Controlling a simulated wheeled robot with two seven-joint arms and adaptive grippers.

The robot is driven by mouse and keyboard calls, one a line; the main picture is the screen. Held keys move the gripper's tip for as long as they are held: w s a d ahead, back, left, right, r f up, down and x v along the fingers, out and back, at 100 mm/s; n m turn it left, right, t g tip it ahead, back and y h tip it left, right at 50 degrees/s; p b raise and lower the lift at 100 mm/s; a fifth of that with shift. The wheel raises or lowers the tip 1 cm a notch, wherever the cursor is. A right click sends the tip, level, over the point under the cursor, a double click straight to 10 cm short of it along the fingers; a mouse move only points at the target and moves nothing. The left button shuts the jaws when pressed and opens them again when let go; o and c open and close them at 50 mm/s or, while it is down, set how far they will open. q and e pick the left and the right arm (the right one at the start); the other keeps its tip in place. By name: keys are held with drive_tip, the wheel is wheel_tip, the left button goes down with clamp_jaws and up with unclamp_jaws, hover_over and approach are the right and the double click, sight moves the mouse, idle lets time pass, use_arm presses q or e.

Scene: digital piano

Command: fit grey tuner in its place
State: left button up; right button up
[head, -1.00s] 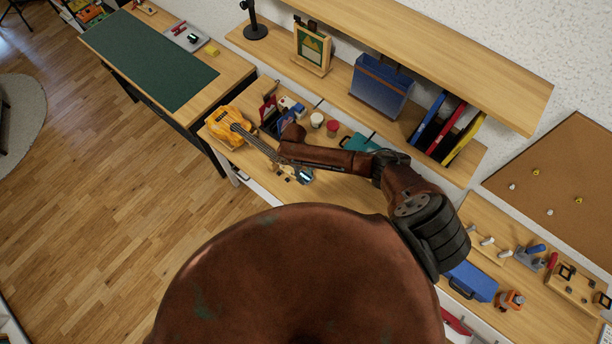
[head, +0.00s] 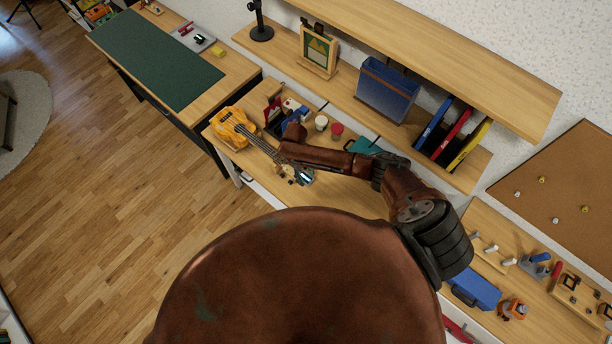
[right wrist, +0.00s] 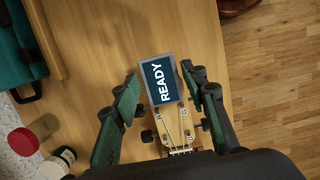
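The grey tuner (right wrist: 162,80) has a dark screen reading READY. In the right wrist view it sits at the end of the guitar's headstock (right wrist: 175,125); whether it is fully seated I cannot tell. In the head view the tuner (head: 306,178) is a small lit spot at the neck end of the yellow-orange guitar (head: 233,127). My right gripper (right wrist: 160,74) is open, with one finger on each side of the tuner and headstock. A gap shows on the left; the right finger is close to the tuner's edge. My left gripper is not in view.
A red-lidded jar (right wrist: 24,141), a cream-lidded jar (right wrist: 58,163) and a teal case (right wrist: 18,55) stand to the left in the wrist view. A shelf with a blue bin (head: 385,90) is behind my arm. Bare wood bench (right wrist: 110,25) lies around the tuner.

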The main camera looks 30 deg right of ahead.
drive_tip(key=shift+o, duration=1.4)
drive_tip(key=shift+r, duration=0.1)
drive_tip(key=shift+w+a+r+p, duration=0.1)
drive_tip(key=shift+w+r+p, duration=0.1)
drive_tip(key=shift+r+p, duration=1)
drive_tip(key=shift+w+a+r+p, duration=0.1)
drive_tip(key=shift+w+r+p, duration=0.1)
drive_tip(key=shift+r+p, duration=0.95)
drive_tip(key=shift+w+r, duration=0.1)
drive_tip(key=shift+r, duration=0.1)
wheel_tip(320, 180, up, 11)
drive_tip(key=w, duration=0.2)
drive_tip(key=shift+a+r, duration=0.2)
drive_tip(key=shift+a, duration=0.25)
